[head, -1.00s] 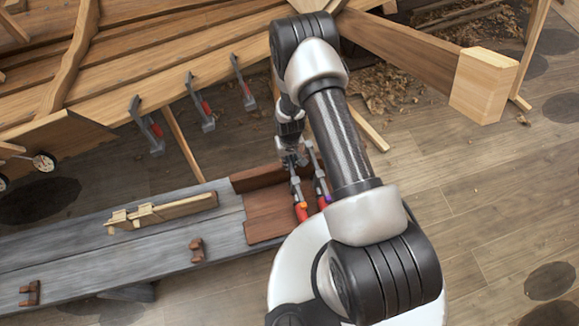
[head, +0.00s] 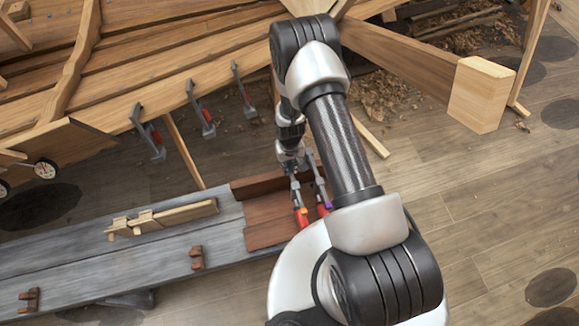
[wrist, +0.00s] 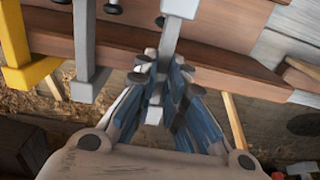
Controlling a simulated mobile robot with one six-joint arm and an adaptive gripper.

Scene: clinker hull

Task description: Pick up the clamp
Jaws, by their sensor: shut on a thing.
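My gripper (wrist: 165,92) is shut on the grey bar of a clamp (wrist: 172,48) in the wrist view. The bar runs up between the fingers, and its lower end shows just below the fingertips. In the head view my gripper (head: 292,163) is at the far edge of the bench's right end, its fingers partly hidden. I cannot tell for sure which of these is held.
A yellow clamp (wrist: 30,72) and another grey clamp (wrist: 86,50) are left of the held one. The bench (head: 110,258) carries a wooden plane-like tool (head: 160,218) and small brown blocks. Several clamps (head: 203,116) hang on the hull's edge. Floor at right is open.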

